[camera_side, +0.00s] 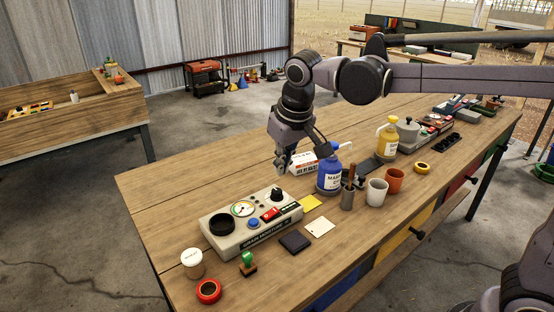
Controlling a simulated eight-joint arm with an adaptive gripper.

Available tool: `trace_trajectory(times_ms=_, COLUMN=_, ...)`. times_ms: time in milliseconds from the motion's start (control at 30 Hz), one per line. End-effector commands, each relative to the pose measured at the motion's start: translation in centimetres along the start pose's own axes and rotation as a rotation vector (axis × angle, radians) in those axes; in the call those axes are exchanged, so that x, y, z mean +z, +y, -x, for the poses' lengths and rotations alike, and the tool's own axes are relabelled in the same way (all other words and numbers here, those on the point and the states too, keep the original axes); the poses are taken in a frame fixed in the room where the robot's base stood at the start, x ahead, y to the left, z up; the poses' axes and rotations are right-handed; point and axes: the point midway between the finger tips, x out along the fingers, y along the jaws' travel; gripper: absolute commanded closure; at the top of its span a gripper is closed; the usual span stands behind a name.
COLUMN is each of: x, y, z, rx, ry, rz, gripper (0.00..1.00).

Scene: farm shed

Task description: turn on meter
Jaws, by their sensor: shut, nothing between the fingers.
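The grey-white meter box (262,235) stands on the near-left part of the wooden workbench, with dark lettering along its front. Its top carries a round dial gauge (242,209), a black round cup (222,225), a blue button (253,223), a red switch (271,214) and a black knob (277,194). I cannot tell which way the switch is set. My gripper (281,171) is shut and empty. It points down just behind and above the knob end of the meter, apart from it as far as I can see.
A blue bottle (329,178), a metal holder (347,198) and cups (376,193) stand right of the meter. A white box (303,162) is beside my gripper. A green-handled stamp (247,264), a jar (192,263) and a red tape roll (209,291) lie in front.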

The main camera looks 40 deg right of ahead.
Motion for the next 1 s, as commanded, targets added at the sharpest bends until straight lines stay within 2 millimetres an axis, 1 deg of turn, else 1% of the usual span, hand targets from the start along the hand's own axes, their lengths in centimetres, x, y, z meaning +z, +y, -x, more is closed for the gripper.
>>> trace_trajectory(times_ms=33, x=-0.3, y=-0.4, z=-0.1, rx=0.003, ry=-0.005, rz=0.002, gripper=1.0)
trace_trajectory(times_ms=167, x=-0.7, y=-0.8, z=-0.2, rx=0.009, ry=-0.012, rz=0.001, gripper=1.0)
trace_trajectory(times_ms=500, x=-0.8, y=-0.8, z=-0.3, rx=0.009, ry=-0.014, rz=0.0, gripper=1.0)
trace_trajectory(times_ms=633, x=-0.8, y=-0.8, z=-0.7, rx=0.009, ry=-0.014, rz=0.0, gripper=1.0)
trace_trajectory(times_ms=767, x=-0.8, y=-0.8, z=-2.1, rx=0.009, ry=-0.014, rz=0.0, gripper=1.0)
trace_trajectory(times_ms=1000, x=-0.7, y=-0.8, z=-6.4, rx=0.008, ry=-0.013, rz=-0.001, gripper=1.0)
